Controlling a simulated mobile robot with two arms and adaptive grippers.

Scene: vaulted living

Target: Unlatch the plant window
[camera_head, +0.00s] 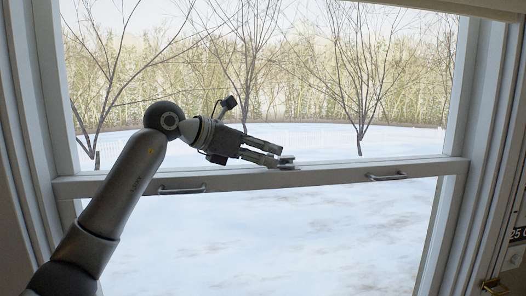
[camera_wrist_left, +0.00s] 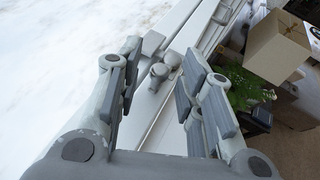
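The plant window (camera_head: 350,175) fills the head view, with a white horizontal rail across it and snow outside. A small grey metal latch (camera_head: 287,161) sits on top of the rail near its middle. My left gripper (camera_head: 279,156) reaches in from the left, just above the rail, with its fingertips at the latch. In the left wrist view my left gripper (camera_wrist_left: 163,75) is open, and the latch (camera_wrist_left: 159,72) shows in the gap between its fingers. I cannot tell whether a finger touches it. My right gripper is in neither view.
Two metal pull handles, one on the left (camera_head: 182,190) and one on the right (camera_head: 387,177), are fixed to the rail. In the left wrist view a green plant (camera_wrist_left: 243,88) and a cardboard box (camera_wrist_left: 279,45) stand on the room side, right of the rail.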

